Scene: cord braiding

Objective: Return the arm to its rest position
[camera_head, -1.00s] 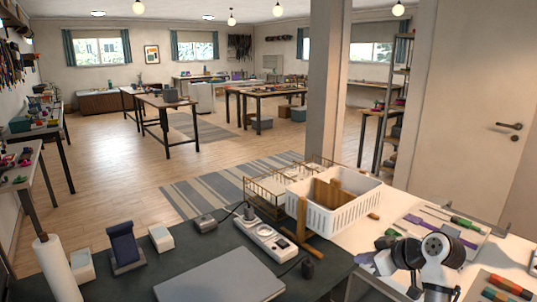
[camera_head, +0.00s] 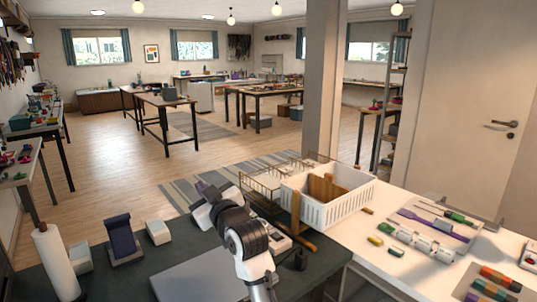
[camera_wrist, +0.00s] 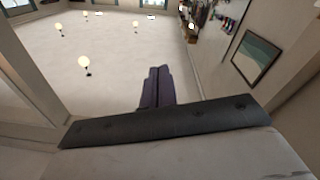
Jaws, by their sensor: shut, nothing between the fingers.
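My arm (camera_head: 247,235) rises from the lower edge of the head view, over the dark mat and the grey laptop-like slab (camera_head: 200,280). My gripper (camera_head: 201,187) is at the arm's far end, pointing up and away to the left. In the wrist view its purple fingers (camera_wrist: 158,72) lie together with nothing between them. The wrist view looks toward the ceiling lamps and a wall picture, with nothing near the fingertips.
A white basket (camera_head: 330,204) with wooden parts stands right of the arm, close to it. A phone on a stand (camera_head: 122,238), a small white block (camera_head: 158,232) and a paper roll (camera_head: 55,262) stand at left. Tools and spools lie on the white table (camera_head: 395,265) at right.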

